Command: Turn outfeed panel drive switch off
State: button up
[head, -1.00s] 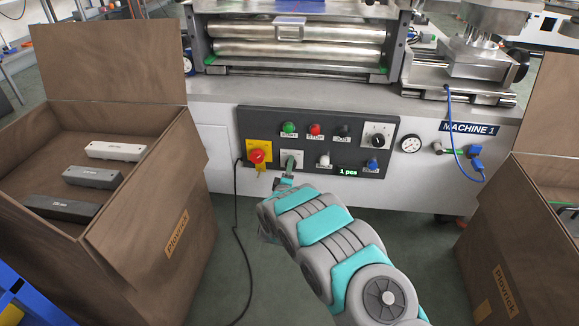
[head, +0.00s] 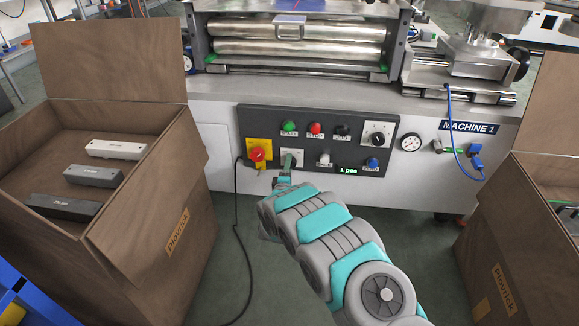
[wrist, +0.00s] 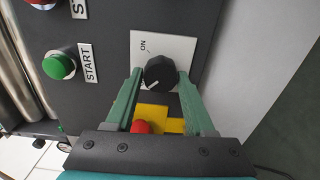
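The outfeed panel (head: 215,155) is a dark control panel on the front of Machine 1. Its drive switch, a black rotary knob (wrist: 160,72) on a white plate (wrist: 143,42) marked ON, is near the middle of the wrist view. The knob's white pointer line is turned toward the lower left, away from the ON mark. My gripper (wrist: 160,82) has its two green fingers on either side of the knob, with narrow gaps visible, so it looks open. In the head view my gripper (head: 285,178) is at the panel's lower edge and partly hides the switch.
A red emergency button (head: 257,154) on yellow sits just left of the switch. A green start button (head: 289,127), a red button (head: 315,129) and a dial (head: 378,138) are close by. Cardboard boxes (head: 180,235) flank my arm; a black cable hangs left.

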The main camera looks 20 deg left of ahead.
jog(key=o, duration=0.4)
jog(key=shift+v, duration=3.85)
